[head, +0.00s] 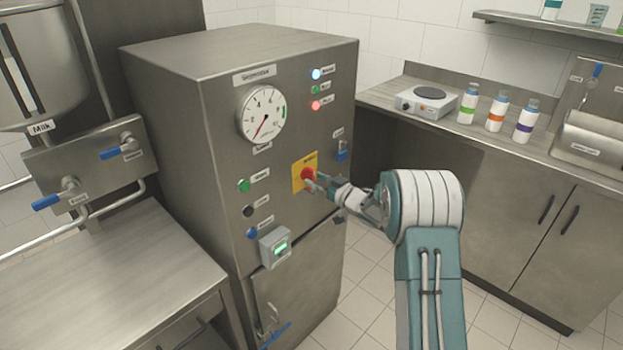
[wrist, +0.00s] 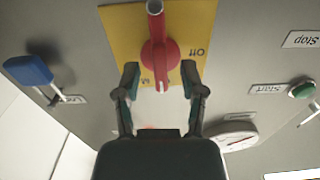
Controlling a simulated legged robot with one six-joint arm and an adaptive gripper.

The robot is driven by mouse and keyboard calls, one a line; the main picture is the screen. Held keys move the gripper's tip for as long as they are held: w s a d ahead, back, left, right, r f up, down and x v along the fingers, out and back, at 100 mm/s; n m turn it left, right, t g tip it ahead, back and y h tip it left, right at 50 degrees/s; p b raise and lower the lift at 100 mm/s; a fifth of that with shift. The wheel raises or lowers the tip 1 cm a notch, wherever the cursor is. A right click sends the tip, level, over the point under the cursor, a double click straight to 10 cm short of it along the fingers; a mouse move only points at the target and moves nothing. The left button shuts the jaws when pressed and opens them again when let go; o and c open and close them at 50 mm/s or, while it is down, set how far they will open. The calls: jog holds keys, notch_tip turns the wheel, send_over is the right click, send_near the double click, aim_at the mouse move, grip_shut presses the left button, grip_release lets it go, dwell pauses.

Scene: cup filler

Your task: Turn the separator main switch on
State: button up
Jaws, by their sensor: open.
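The main switch is a red rotary knob (head: 308,174) on a yellow plate (head: 297,184) on the steel cabinet's front. In the wrist view, where labels appear upside down, the red knob (wrist: 159,55) has its long handle running up and down the picture. An "Off" label (wrist: 197,53) is on the plate to its right; another label below is partly hidden. My gripper (head: 316,182) is at the switch. In the wrist view my gripper (wrist: 160,72) is open, with one finger on each side of the knob's lower part and visible gaps between.
A blue-handled lock or lever (head: 342,153) is right of the switch; it also shows in the wrist view (wrist: 30,70). Green, black and blue buttons (head: 248,210) are to the left. A small display box (head: 275,247) sits below. The gauge (head: 262,115) is above.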

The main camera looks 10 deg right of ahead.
jog(key=v, duration=0.9)
jog(key=shift+s+d, duration=0.25)
jog(key=shift+s, duration=0.05)
jog(key=shift+f, duration=0.1)
jog(key=s+d+r+m+h, duration=0.1)
jog(key=s+r+m+h, duration=0.55)
jog(key=r+h, duration=0.65)
jog(key=s+a+g, duration=0.2)
jog(key=s+g, duration=0.1)
jog(key=s, duration=0.7)
jog(key=s+a+g+y, duration=0.1)
jog(key=s+a+g, duration=0.2)
jog(key=s, duration=0.8)
jog(key=s+a+g+y, duration=0.1)
jog(key=s+a+g, duration=0.1)
jog(key=s, duration=0.9)
jog(key=shift+s+a+f+g, duration=0.15)
jog(key=shift+a+f+g, duration=0.25)
jog(key=shift+f+g, duration=0.1)
